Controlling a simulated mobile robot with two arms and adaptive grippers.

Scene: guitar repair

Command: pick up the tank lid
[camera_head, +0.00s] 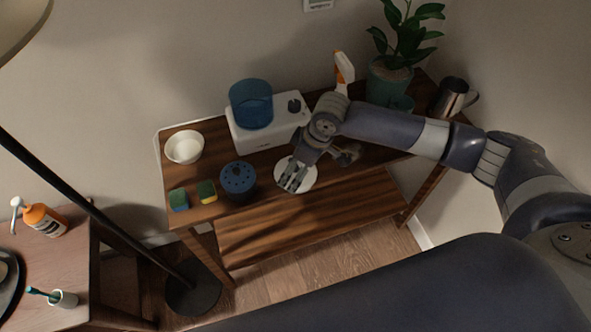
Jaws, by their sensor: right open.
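A flat white round disc (308,180), which looks like the tank lid, lies near the front edge of the wooden table (245,225). My right gripper (293,178) is over the disc, open, with its fingers pointing down and hiding part of it. I cannot tell whether the fingertips touch the disc. A white appliance base (262,138) with a dark knob stands behind it, with a transparent blue tank (251,104) on top. My left gripper is not in view.
A blue holed container (237,179) stands left of the disc, with two sponges (207,192) and a white bowl (184,147) farther left. A spray bottle (343,72), potted plant (390,80) and metal mug (452,97) stand toward the back right.

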